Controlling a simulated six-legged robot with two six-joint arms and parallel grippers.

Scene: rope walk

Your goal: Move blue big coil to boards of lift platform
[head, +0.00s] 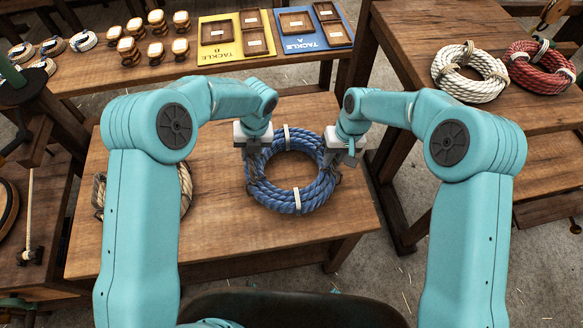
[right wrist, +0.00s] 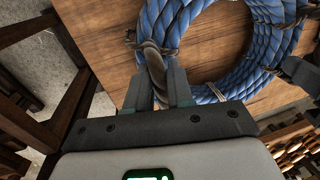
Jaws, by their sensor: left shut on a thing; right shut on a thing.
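The blue big coil (head: 289,201) lies flat on the wooden table, or just above it; I cannot tell which. White bands tie it at top and bottom. My left gripper (head: 251,158) is shut on its left side. My right gripper (head: 337,160) is shut on its right side. In the right wrist view, the fingers of my right gripper (right wrist: 160,92) close around a brown-wrapped part of the blue big coil (right wrist: 232,80). The boards of the lift platform cannot be clearly made out.
The small table (head: 225,232) has bare room around the coil. A tan coil (head: 187,188) lies at its left, partly behind my left arm. A white coil (head: 470,72) and a red coil (head: 541,68) lie on a higher table at the right. Tackle boards (head: 236,52) lie at the back.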

